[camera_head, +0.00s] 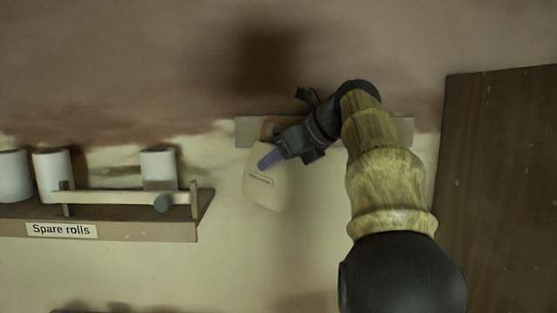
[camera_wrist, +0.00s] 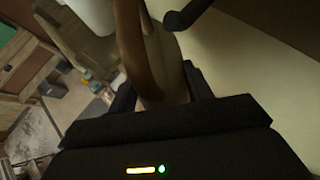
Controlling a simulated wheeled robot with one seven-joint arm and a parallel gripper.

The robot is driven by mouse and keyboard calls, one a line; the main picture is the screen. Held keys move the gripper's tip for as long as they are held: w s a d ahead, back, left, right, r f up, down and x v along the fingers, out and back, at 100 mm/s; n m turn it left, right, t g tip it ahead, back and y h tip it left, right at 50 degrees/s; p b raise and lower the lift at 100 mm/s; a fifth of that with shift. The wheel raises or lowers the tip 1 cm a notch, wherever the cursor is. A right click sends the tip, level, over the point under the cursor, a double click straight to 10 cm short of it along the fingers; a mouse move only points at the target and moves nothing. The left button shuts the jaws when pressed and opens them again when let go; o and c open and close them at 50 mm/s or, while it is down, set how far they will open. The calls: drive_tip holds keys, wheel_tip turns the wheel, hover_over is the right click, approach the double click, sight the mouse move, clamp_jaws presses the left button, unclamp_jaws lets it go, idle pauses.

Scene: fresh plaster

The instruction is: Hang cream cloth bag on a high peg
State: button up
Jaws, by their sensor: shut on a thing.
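The cream cloth bag (camera_head: 265,190) hangs in front of the wall, just below the left part of a wooden peg rail (camera_head: 246,131). Its brown handle loop (camera_head: 268,128) rises in front of the rail. My gripper (camera_head: 270,158) is shut on the bag near its top. In the wrist view the brown handle (camera_wrist: 133,45) runs up between the fingers, with the bag's cloth (camera_wrist: 170,70) behind it. A dark rod-like peg (camera_wrist: 186,14) is close to the handle at the top. I cannot tell whether the loop is around a peg. My arm hides the rail's middle.
A shelf (camera_head: 150,232) labelled "Spare rolls" is at the left, holding white rolls (camera_head: 158,168) behind a front bar (camera_head: 120,197). A tall brown wooden panel (camera_head: 500,180) stands at the right. The wall below the bag is clear.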

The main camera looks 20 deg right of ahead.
drive_tip(key=shift+w+d, duration=0.15)
drive_tip(key=shift+w, duration=0.15)
drive_tip(key=shift+w+d+r, duration=0.1)
drive_tip(key=shift+w+d, duration=0.05)
drive_tip(key=shift+w, duration=0.25)
idle(0.5)
drive_tip(key=shift+w+d, duration=0.25)
drive_tip(key=shift+w, duration=0.3)
drive_tip(key=shift+w+d, duration=0.1)
drive_tip(key=shift+w, duration=0.1)
drive_tip(key=shift+w+d, duration=0.2)
drive_tip(key=shift+w, duration=0.35)
drive_tip(key=shift+w+d, duration=0.3)
drive_tip(key=shift+w, duration=0.35)
drive_tip(key=shift+w+d+r, duration=0.1)
drive_tip(key=shift+r, duration=0.2)
drive_tip(key=shift+c, duration=0.6)
